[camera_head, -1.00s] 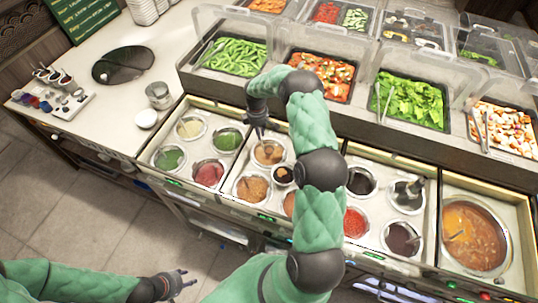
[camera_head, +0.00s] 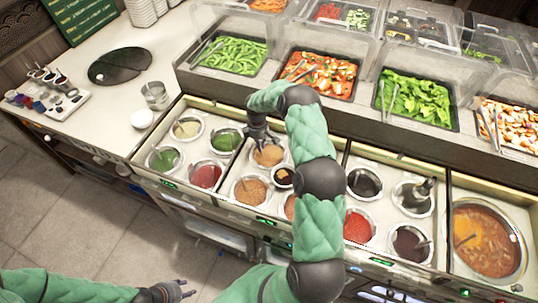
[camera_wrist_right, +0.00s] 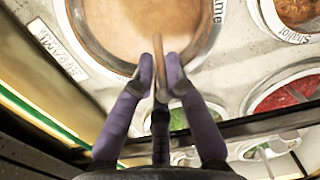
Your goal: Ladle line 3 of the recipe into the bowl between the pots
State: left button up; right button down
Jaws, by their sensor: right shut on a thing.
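My right gripper (camera_head: 263,138) is shut on a thin tan ladle handle (camera_wrist_right: 158,68) at the sesame pot (camera_head: 268,155). In the right wrist view this pot of tan sauce (camera_wrist_right: 145,20) lies just beyond the fingertips, with a sesame label beside it. The ladle's bowl end cannot be made out. A small dark bowl (camera_head: 283,177) sits among the pots, just right of and below the sesame pot, with something brownish in it. The recipe board (camera_head: 85,15) is at the top left, its writing too small to read. My left gripper (camera_head: 180,291) is open and empty, low in the picture.
Green (camera_head: 164,158), red (camera_head: 205,175) and other sauce pots fill the wells around. A large soup pot (camera_head: 487,240) is at the right. Food trays under clear covers line the back. A glass jar (camera_head: 156,95) and white bowl (camera_head: 142,118) stand on the left counter.

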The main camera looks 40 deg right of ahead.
jog(key=shift+f+b, duration=0.2)
jog(key=shift+b, duration=0.1)
dwell(0.5)
jog(key=c, duration=0.5)
grip_release()
jog(key=shift+c, duration=0.2)
jog(key=shift+r, duration=0.1)
jog(key=shift+r+p, duration=2.3)
jog(key=shift+r, duration=2.1)
